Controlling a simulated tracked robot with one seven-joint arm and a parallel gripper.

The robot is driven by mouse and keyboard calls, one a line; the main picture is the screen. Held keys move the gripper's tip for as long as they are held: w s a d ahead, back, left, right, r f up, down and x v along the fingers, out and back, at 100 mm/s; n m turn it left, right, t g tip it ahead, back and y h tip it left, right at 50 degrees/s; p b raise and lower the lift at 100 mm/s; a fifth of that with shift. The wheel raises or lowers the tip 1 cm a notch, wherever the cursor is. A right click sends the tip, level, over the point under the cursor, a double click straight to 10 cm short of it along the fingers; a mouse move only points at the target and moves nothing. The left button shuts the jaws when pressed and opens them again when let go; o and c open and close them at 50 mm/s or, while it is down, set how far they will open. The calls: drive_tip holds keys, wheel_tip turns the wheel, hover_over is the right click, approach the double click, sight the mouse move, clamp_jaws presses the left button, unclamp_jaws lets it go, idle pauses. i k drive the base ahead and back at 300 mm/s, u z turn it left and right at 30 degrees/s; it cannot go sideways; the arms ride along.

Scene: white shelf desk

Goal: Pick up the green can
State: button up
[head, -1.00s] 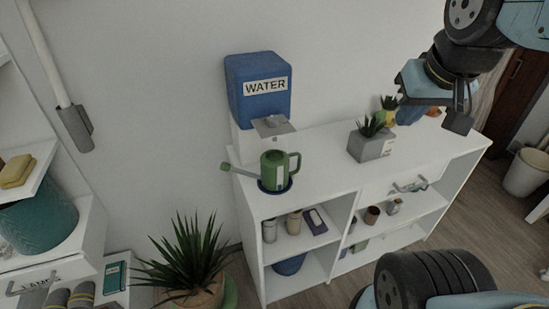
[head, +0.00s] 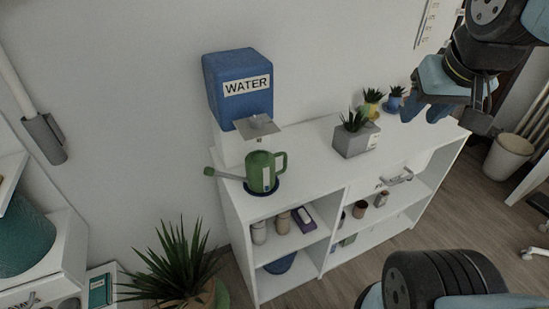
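The green can (head: 262,172) is a green watering can with a pale label, a handle on its right and a long spout pointing left. It stands upright on a dark blue round base (head: 262,190) at the left end of the white shelf desk (head: 310,150), under the water dispenser's tray. My gripper (head: 458,112) is at the upper right, well to the right of the can and apart from it. Its fingers are seen edge-on and partly hidden, so I cannot tell whether they are open.
A blue water dispenser (head: 238,88) stands behind the can, its grey tray (head: 257,126) overhanging close above. A grey planter (head: 356,140) and two small pots (head: 394,103) stand further right. A large spiky plant (head: 180,262) stands on the floor in front at left. The desktop between can and planter is clear.

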sight(261, 174)
drive_tip(key=u, duration=0.7)
drive_tip(key=i, duration=0.1)
drive_tip(key=z, duration=2.45)
drive_tip(key=k, duration=2.15)
drive_tip(key=u, duration=0.45)
drive_tip(key=i, duration=1)
drive_tip(key=z, duration=0.05)
